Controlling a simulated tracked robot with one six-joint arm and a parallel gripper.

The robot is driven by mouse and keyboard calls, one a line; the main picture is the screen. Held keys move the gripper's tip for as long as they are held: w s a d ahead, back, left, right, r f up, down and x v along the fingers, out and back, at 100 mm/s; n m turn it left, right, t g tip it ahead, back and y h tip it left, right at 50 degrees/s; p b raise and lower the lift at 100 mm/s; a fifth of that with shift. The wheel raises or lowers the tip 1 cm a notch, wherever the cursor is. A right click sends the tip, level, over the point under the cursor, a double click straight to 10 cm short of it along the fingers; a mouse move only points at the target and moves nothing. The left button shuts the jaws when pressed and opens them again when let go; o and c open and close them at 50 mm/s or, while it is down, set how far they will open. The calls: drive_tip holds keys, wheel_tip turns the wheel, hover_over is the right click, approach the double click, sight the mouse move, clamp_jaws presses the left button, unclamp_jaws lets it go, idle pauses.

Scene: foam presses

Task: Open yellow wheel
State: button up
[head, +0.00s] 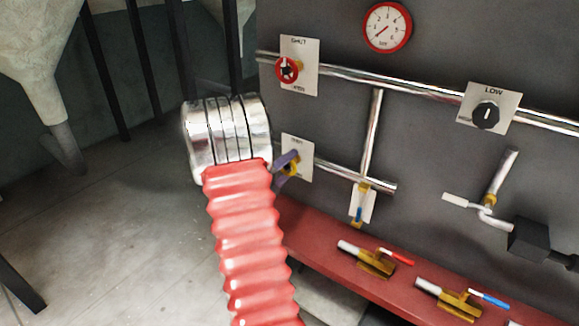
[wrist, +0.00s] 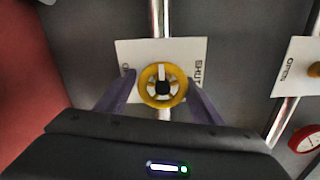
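The yellow wheel (wrist: 162,86) sits on a white plate (wrist: 188,52), with the word SHUT readable at the plate's right edge in the wrist view. A white mark on the wheel points toward the top of that view. My gripper (wrist: 161,80) faces the wheel, with one purple finger on each side of it. The fingers are spread, and a narrow gap seems to show on each side; contact is unclear. In the head view, the yellow wheel (head: 292,168) is partly hidden behind my gripper (head: 287,162), and its plate (head: 300,146) stands out from the dark panel.
A red wheel (head: 287,69) on its own plate is above. A gauge (head: 387,27) and a black knob (head: 486,115) are to the right. Metal pipes (head: 350,76) cross the panel. Below, a red ledge (head: 325,247) carries valves with red (head: 396,256) and blue (head: 488,298) levers.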

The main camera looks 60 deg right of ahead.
drive_tip(key=o, duration=0.4)
drive_tip(key=shift+c, duration=0.2)
drive_tip(key=shift+r, duration=0.1)
drive_tip(key=w+a, duration=0.2)
drive_tip(key=a, duration=1.1)
drive_tip(key=shift+a, duration=0.3)
